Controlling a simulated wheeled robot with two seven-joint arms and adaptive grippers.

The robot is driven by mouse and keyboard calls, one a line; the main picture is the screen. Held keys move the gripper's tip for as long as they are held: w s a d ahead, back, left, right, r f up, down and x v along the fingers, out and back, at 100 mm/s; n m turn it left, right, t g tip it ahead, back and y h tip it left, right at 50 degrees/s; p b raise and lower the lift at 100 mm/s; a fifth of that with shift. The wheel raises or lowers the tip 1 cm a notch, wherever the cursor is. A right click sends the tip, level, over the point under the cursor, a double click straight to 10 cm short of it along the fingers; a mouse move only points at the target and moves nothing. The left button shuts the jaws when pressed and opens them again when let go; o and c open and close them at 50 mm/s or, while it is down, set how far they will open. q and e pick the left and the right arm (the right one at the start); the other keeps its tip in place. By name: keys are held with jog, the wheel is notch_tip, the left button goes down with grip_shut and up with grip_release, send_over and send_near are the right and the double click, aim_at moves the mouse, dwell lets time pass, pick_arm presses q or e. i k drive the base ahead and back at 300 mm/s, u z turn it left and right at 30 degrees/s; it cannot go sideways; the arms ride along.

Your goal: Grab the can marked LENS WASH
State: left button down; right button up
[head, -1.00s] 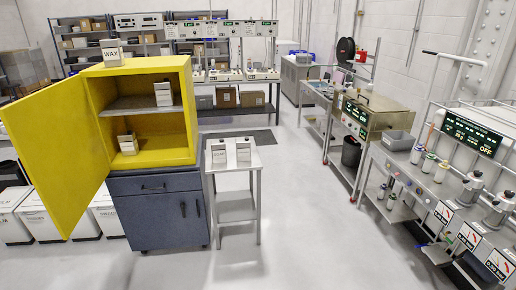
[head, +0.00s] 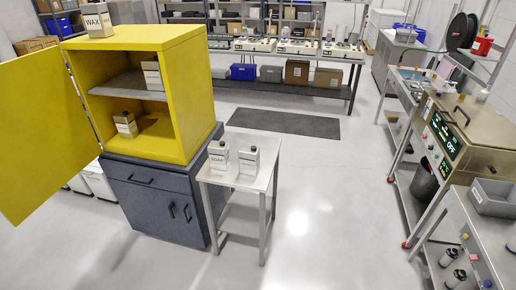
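Neither of my grippers is in view. Several white cans with black caps show in the head view, and I cannot read LENS WASH on any of them. One can (head: 152,76) stands on the upper shelf of the open yellow cabinet (head: 180,50), partly hidden by its side wall. Another can (head: 125,125) stands on the cabinet floor. On the small metal table (head: 262,178) stand a can marked SOAP (head: 218,157) and, to its right, a can (head: 249,161) with an unreadable label. A box-like container marked WAX (head: 97,20) sits on the cabinet top.
The yellow cabinet door (head: 35,130) hangs wide open to the left. The cabinet stands on a blue-grey drawer unit (head: 155,200). A workbench (head: 450,230) with a grey bin (head: 492,198) runs along the right. The floor (head: 325,200) between is clear.

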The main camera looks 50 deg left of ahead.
aim_at(249, 156)
jog(key=u, duration=0.6)
jog(key=i, duration=1.15)
jog(key=u, duration=1.1)
